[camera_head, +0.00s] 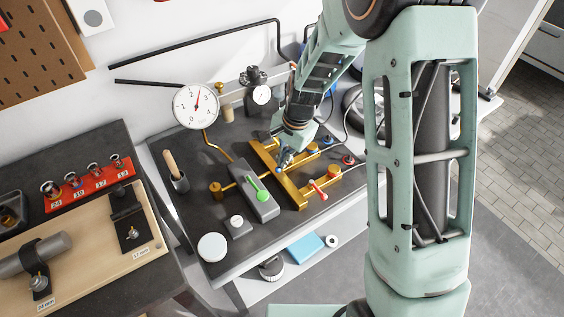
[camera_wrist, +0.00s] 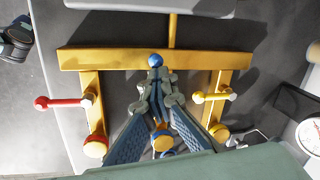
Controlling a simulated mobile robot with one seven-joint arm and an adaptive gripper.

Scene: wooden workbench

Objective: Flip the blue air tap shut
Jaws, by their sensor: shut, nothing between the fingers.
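The blue tap shows in the wrist view as a blue ball knob (camera_wrist: 156,60) at the crossbar of the brass manifold (camera_wrist: 95,59). Its lever seems to lie along the middle branch, but my fingers hide most of it. My gripper (camera_wrist: 155,78) is shut and empty, with its tips right by the blue knob; I cannot tell whether they touch. In the head view my gripper (camera_head: 282,158) points down over the middle of the manifold (camera_head: 262,158), and the blue tap is mostly hidden there.
A red tap lever (camera_wrist: 62,102) and a yellow tap lever (camera_wrist: 212,97) sit across the branches on either side. In the head view, a green lever (camera_head: 258,188) stands on a grey block, and a pressure gauge (camera_head: 195,106) stands behind. The bench front right has free room.

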